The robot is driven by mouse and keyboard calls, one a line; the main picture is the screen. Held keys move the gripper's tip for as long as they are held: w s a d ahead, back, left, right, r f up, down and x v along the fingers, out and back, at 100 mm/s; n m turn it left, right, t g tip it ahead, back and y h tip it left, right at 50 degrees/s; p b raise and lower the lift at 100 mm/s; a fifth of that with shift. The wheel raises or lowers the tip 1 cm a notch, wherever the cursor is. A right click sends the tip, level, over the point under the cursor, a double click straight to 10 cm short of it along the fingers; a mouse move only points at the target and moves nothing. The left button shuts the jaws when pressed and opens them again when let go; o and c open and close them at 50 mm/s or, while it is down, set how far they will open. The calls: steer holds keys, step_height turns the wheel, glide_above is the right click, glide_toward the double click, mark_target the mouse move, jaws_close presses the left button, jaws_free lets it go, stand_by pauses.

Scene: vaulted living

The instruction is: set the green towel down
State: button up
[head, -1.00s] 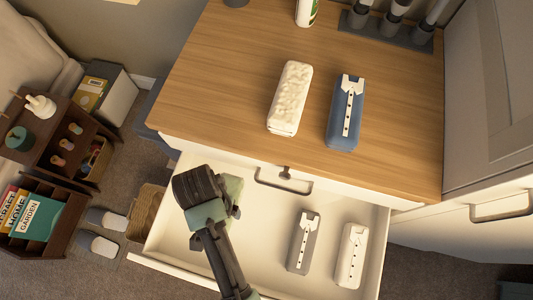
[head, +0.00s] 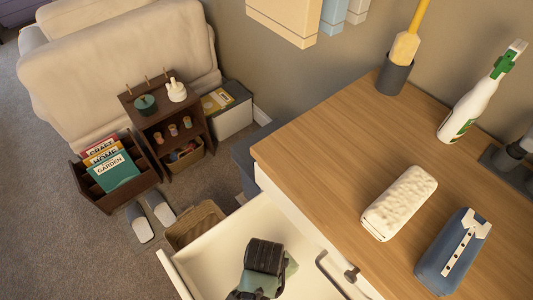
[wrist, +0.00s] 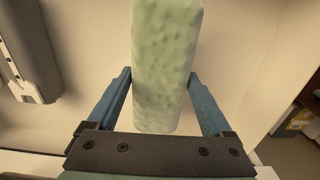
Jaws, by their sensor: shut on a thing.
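The pale green towel (wrist: 165,60) is a rolled or folded block with a bumpy surface. In the wrist view it lies lengthwise between the two blue fingers of my gripper (wrist: 160,82), which is shut on it. Only a small green edge of the towel (head: 291,268) shows beside the gripper there. I cannot tell whether the towel touches the drawer floor.
A grey folded garment (wrist: 28,48) lies left of the towel in the drawer. The wooden top (head: 330,165) carries a white towel (head: 399,203), a blue folded shirt (head: 453,252) and a spray bottle (head: 475,100). A wicker basket (head: 196,226) stands just outside the drawer.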

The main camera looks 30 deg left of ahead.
steer(key=shift+f+b, duration=0.45)
steer(key=shift+f, duration=1.65)
steer(key=o, duration=1.3)
steer(key=shift+f, duration=0.15)
step_height(320, 180, up, 12)
steer(key=p, duration=0.2)
steer(key=shift+r+p, duration=0.2)
steer(key=shift+p, duration=0.1)
